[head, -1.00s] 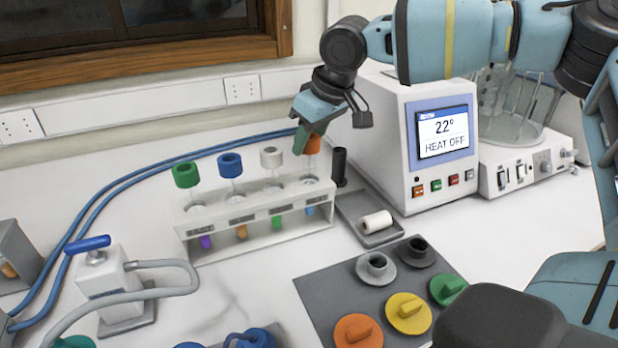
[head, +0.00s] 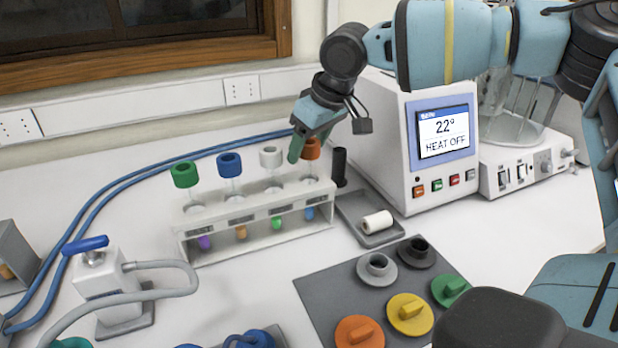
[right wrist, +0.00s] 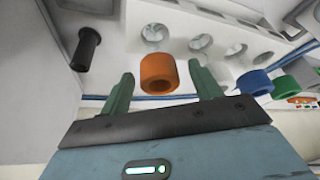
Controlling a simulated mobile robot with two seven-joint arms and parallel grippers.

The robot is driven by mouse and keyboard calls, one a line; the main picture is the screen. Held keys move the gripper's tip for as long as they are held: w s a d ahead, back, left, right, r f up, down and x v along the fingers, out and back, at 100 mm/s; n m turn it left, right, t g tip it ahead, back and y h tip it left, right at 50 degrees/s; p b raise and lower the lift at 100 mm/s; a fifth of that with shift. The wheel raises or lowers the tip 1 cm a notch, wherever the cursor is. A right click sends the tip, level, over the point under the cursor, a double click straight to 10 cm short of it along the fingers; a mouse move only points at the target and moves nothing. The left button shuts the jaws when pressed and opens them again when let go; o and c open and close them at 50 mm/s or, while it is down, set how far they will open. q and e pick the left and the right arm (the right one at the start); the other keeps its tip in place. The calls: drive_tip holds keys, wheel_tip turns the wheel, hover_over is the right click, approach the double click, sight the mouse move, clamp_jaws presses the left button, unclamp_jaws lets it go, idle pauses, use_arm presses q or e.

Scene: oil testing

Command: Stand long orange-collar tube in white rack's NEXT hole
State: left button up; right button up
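The orange-collar tube (head: 312,149) stands in the right-end position of the white rack (head: 205,258). Its collar (right wrist: 157,72) shows between my fingers in the right wrist view; its lower part is mostly hidden by the rack. My right gripper (head: 303,150) is open around the collar, with a visible gap at each finger in the right wrist view. Tubes with green (head: 185,174), blue (head: 230,164) and white (head: 271,157) collars stand to its left in the rack. My left gripper is not in view.
A black cylinder (head: 339,167) stands close to the rack's right end, beside a grey tray (head: 352,213) with a white roll (head: 376,222). The heater box (head: 395,190) stands behind right. A grey mat (head: 318,292) with coloured caps lies in front.

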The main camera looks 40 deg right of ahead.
idle(0.3)
drive_tip(key=v, duration=0.3)
drive_tip(key=shift+r, duration=0.2)
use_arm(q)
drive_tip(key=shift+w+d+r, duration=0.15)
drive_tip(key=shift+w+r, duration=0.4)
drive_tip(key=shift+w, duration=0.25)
use_arm(e)
drive_tip(key=v, duration=0.4)
drive_tip(key=shift+s+r, duration=0.15)
drive_tip(key=shift+s, duration=0.05)
